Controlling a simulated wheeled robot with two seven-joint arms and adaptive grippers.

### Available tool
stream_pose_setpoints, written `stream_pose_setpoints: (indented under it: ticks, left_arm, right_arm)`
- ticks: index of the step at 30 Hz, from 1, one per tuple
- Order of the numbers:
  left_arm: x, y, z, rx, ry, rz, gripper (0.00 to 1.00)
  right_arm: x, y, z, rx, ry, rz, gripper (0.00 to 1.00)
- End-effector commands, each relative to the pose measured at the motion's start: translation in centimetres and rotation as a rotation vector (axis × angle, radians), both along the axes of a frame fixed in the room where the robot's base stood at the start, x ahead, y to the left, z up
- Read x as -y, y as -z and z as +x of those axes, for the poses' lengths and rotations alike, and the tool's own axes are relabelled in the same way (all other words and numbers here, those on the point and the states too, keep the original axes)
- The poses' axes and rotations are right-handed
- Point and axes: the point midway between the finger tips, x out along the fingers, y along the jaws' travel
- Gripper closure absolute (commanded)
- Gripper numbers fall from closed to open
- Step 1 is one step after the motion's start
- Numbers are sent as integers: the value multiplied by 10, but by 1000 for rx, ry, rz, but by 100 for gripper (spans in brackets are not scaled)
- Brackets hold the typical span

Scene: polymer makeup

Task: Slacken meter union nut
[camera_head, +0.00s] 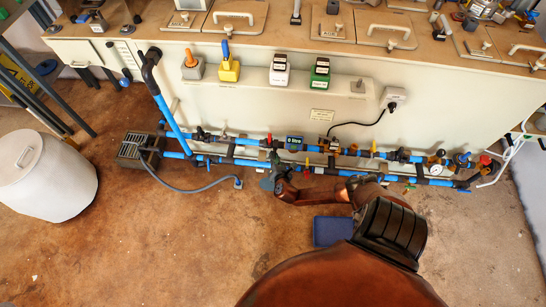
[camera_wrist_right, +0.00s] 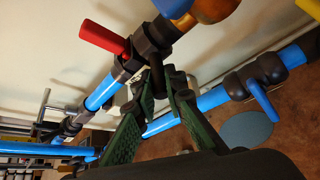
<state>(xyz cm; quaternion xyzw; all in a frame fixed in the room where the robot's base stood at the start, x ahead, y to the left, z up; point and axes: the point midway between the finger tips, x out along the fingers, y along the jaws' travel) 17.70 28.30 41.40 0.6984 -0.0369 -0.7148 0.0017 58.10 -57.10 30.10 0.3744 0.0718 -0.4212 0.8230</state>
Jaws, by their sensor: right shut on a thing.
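In the head view the blue meter (camera_head: 294,143) sits in the upper blue pipe run along the base of the bench. In the right wrist view a dark ribbed union nut (camera_wrist_right: 152,38) sits on the pipe beside a brass fitting (camera_wrist_right: 212,9). My right gripper (camera_head: 275,168) reaches the pipes just left of and below the meter. In the wrist view its green fingers (camera_wrist_right: 166,84) are closed around a dark stem (camera_wrist_right: 156,70) below the nut. Whether the stem belongs to the nut or to a tool is unclear. My left gripper is not in view.
A red valve lever (camera_wrist_right: 102,37) stands close to the fingers. A second blue pipe (camera_wrist_right: 212,98) with a blue-handled valve (camera_wrist_right: 262,97) runs behind them. A grey drain box (camera_head: 138,150) and a white bin (camera_head: 45,175) stand left.

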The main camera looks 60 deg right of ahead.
Motion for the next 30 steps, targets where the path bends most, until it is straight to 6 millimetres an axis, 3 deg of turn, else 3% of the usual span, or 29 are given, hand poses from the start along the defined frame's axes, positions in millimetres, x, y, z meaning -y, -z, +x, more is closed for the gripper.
stream_pose_setpoints:
  ticks: [1,2,5,17,30]
  left_arm:
    - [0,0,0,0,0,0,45]
    - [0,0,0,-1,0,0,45]
    - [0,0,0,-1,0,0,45]
    - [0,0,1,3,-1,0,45]
    - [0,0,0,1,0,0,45]
  right_arm:
    - [1,0,0,-1,1,0,100]
    - [1,0,0,-1,1,0,87]
    - [1,0,0,-1,1,0,81]
    - [-6,-3,-6,0,-1,2,81]
    - [-57,-38,-58,-1,1,3,81]
